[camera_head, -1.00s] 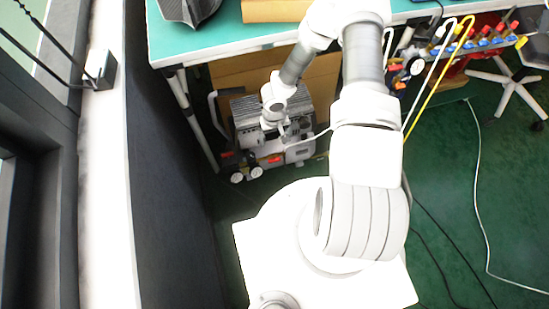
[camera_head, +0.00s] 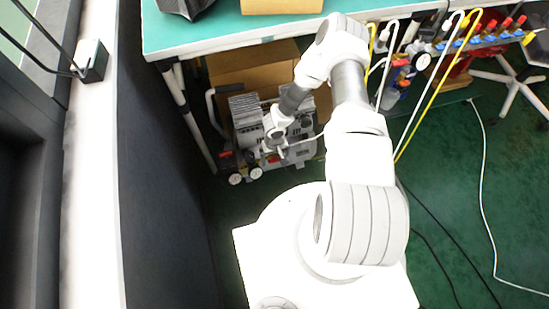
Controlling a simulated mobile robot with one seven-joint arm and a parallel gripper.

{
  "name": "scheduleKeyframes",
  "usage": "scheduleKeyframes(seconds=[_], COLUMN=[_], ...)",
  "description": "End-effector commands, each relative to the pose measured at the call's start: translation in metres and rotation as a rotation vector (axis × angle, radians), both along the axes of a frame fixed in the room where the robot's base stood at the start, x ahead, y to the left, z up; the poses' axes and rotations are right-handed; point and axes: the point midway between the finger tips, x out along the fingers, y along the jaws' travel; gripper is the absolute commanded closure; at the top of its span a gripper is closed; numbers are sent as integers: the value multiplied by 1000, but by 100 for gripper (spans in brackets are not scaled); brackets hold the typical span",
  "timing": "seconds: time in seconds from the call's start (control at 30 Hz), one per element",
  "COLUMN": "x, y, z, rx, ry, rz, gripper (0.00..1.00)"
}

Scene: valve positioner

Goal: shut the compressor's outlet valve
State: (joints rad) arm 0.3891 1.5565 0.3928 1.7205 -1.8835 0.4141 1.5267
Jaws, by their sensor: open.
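The grey compressor (camera_head: 247,112) stands on the floor under the table, at the picture's middle left. Round white-faced gauges (camera_head: 234,178) sit on its near side, with small red parts (camera_head: 225,154) by them. I cannot tell for sure which red part is the outlet valve's handle. My gripper (camera_head: 268,149) is at the compressor's front, just above the gauges and close to the red parts. It is small and partly hidden by my wrist; it is open, and I see nothing held in it. Whether it touches the valve cannot be told.
The green-topped table (camera_head: 222,30) overhangs the compressor, and a cardboard box (camera_head: 225,72) stands behind it. A dark wall panel (camera_head: 160,180) is on the left. Hoses and a row of coloured valves (camera_head: 480,40) are at right. The green floor at right has cables.

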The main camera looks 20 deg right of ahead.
Motion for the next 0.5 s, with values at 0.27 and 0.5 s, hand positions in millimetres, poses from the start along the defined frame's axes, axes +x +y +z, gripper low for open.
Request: scheduleKeyframes(seconds=[0.27, 0.5], x=[0, 0], y=[0, 0], z=[0, 0], rx=[0, 0], ry=[0, 0], rz=[0, 0], gripper=[26, 69])
